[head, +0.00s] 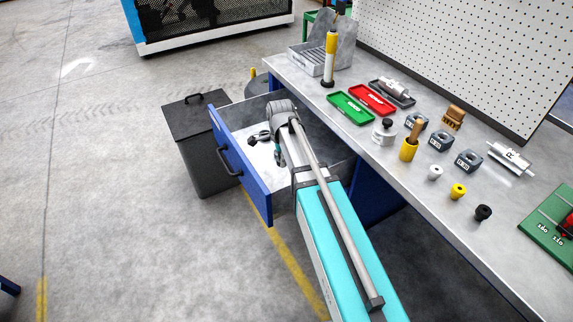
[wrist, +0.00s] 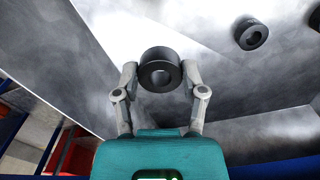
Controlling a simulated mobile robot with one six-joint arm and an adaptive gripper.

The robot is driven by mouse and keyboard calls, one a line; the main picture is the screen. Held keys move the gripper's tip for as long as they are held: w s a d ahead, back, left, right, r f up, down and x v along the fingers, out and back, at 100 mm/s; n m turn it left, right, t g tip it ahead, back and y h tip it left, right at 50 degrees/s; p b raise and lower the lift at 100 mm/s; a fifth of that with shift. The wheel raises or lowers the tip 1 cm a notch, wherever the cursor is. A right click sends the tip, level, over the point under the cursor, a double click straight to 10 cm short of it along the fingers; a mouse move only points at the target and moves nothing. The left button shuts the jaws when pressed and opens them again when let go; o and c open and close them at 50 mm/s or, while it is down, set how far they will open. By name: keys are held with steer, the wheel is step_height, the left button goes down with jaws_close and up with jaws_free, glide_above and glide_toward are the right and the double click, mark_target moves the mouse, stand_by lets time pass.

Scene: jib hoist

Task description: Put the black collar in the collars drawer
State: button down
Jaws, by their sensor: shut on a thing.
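The black collar (wrist: 160,68) is a thick ring with a round hole, held between the two fingertips of my gripper (wrist: 158,80) in the wrist view. The drawer with the blue front (head: 236,158) stands open beneath the bench in the head view. My gripper (head: 268,143) is over the open drawer, partly hidden by my arm. A second black ring (wrist: 250,34) lies on the pale drawer floor, up and right of the held collar in the wrist view. I cannot tell the gap between the held collar and the floor. No drawer label is readable.
A dark bin (head: 203,140) stands left of the drawer. The floor left of the bin is clear.

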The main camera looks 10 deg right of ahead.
steer(key=w+d+f+b, duration=0.1)
steer(key=w+f, duration=0.1)
steer(key=w+d+f+b, duration=0.1)
steer(key=w+f+b, duration=0.1)
steer(key=w+d+f+b, duration=0.1)
steer(key=w+f+b, duration=0.1)
steer(key=shift+w+d, duration=0.25)
steer(key=shift+w, duration=0.05)
steer(key=shift+w+d+f+b, duration=0.3)
steer(key=shift+w+f+b, duration=0.2)
steer(key=shift+b, duration=0.25)
steer(key=shift+w+d+f+b, duration=0.25)
steer(key=shift+w+f+b, duration=0.2)
steer(key=shift+f+b, duration=0.25)
steer(key=shift+s+f+b, duration=0.1)
steer(key=shift+f+b, duration=1.2)
steer(key=shift+f, duration=0.15)
steer(key=shift+c, duration=0.8)
jaws_free()
